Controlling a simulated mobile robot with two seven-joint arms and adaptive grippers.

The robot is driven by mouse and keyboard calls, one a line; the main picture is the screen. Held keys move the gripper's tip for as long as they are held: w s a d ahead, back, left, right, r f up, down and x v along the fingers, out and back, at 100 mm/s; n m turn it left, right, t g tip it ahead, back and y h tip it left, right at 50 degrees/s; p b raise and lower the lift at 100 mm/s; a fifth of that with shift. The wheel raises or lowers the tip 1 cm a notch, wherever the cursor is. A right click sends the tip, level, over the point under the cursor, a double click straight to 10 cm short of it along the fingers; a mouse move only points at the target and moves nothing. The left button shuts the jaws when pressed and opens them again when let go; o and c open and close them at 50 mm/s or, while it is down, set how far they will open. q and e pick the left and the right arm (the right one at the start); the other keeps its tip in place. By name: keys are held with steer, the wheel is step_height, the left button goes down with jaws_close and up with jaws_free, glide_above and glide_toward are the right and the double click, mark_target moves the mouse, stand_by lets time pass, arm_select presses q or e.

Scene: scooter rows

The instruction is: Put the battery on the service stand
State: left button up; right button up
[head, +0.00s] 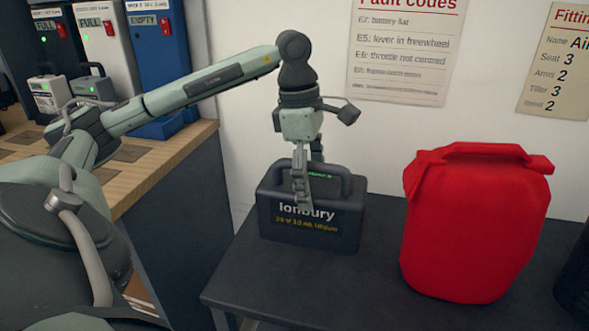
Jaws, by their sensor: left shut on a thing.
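A dark battery (310,217) with a carry handle and the label "Ionbury" stands upright on or just above the dark service stand (370,279); I cannot tell if its base touches. It is near the stand's back left part. My left gripper (307,190) reaches down from above and is shut on the battery's handle. One finger shows in front of the handle and hides part of it. My right gripper is not in view.
A large red canister (475,222) stands on the right of the stand. A dark object (577,275) is cut off at the right edge. A wooden-topped bench (165,165) with chargers and batteries is at left. Posters hang on the wall behind.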

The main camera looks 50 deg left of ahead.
mark_target(345, 195)
arm_select(q)
steer(key=w+d+f, duration=0.2)
steer(key=w, duration=0.1)
steer(key=w+d+f, duration=0.1)
steer(key=w, duration=0.1)
steer(key=shift+w+d+f+p, duration=0.2)
steer(key=shift+d+f+p, duration=0.1)
steer(key=shift+d+p, duration=0.1)
steer(key=shift+f, duration=2)
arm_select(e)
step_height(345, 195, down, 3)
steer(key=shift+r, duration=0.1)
arm_select(q)
steer(key=shift+f, duration=0.1)
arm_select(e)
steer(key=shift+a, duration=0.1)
arm_select(q)
steer(key=o, duration=1.6)
steer(key=shift+s+f, duration=0.1)
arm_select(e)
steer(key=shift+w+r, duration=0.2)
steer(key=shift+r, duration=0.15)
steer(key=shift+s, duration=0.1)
